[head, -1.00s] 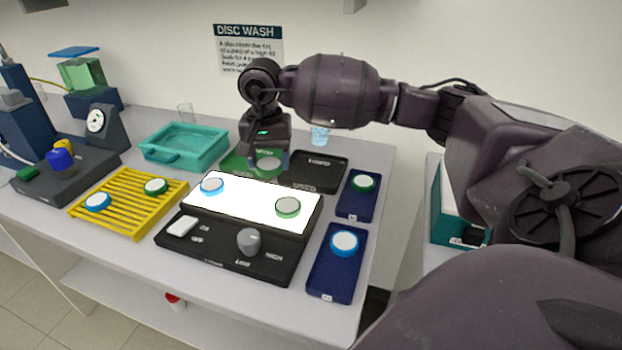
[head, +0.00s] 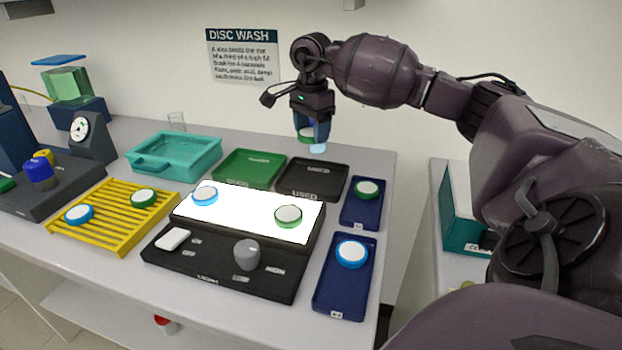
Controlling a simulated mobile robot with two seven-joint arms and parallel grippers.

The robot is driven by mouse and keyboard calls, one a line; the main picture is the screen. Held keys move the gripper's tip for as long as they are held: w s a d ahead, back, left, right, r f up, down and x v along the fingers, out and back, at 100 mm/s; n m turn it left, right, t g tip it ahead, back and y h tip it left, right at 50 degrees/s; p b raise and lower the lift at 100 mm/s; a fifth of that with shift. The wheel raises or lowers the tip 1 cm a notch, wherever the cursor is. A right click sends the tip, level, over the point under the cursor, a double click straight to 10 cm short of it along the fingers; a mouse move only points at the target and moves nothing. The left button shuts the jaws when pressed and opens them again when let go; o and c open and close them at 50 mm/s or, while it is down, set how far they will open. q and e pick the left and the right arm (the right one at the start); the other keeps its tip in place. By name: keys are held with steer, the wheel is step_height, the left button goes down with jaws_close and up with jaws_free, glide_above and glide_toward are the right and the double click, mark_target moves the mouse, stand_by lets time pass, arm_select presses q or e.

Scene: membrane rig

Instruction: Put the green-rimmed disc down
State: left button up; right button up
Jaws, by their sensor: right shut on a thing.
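Other green-rimmed discs lie on the yellow rack (head: 143,198), the lit panel (head: 288,216) and the rear navy tray (head: 367,189). My left gripper is not in view.
A teal basin (head: 174,157) is left of the green tray. Blue-rimmed discs lie on the rack (head: 79,214), panel (head: 205,194) and front navy tray (head: 352,253).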

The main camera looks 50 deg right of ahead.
glide_above(312, 186)
step_height(312, 186, down, 9)
steer(key=shift+a+f, duration=0.1)
steer(key=shift+f+b, duration=0.35)
steer(key=shift+f, duration=1.75)
steer(key=shift+f, duration=0.1)
steer(key=o, duration=0.5)
steer(key=shift+f, duration=0.1)
steer(key=shift+o, duration=0.6)
